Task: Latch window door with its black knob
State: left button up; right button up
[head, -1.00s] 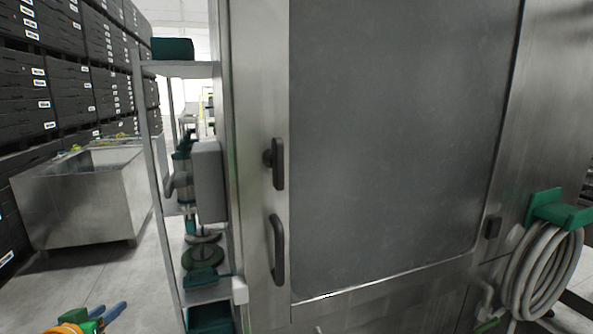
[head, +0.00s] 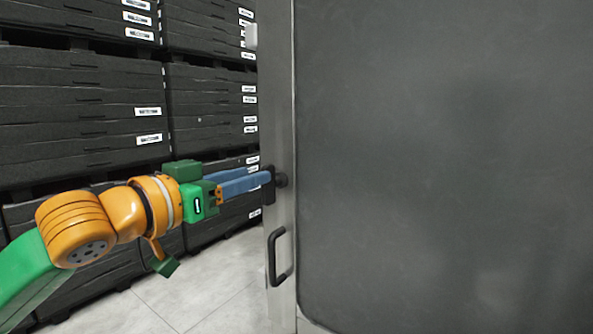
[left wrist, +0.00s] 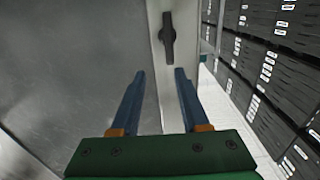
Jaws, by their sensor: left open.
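The window door (head: 440,170) is a large grey panel filling the right side of the head view. Its black knob (head: 282,181) is on the steel strip at the door's left edge, partly hidden by my fingertips. In the left wrist view the knob (left wrist: 168,40) is a long dark bar, roughly upright, beyond the fingertips and between their lines. My left gripper (head: 267,178) is open, its blue fingers pointing right at the knob. In the left wrist view the gripper (left wrist: 160,74) has nothing between its fingers. My right gripper is not in view.
A black bar handle (head: 278,256) is fixed on the same strip below the knob. Stacked black crates (head: 80,110) stand behind my left arm. Bare pale floor (head: 200,285) shows at the lower left.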

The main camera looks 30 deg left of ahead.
aim_at(269, 165)
pick_arm(q)
jog(key=w+p, duration=0.3)
jog(key=w+a+p, duration=0.1)
jog(key=w+p, duration=0.3)
jog(key=shift+w+a+f, duration=0.1)
jog(key=shift+a, duration=0.1)
jog(key=shift+w+d+f, duration=0.1)
jog(key=shift+d, duration=0.25)
jog(key=shift+a, duration=0.15)
grip_shut()
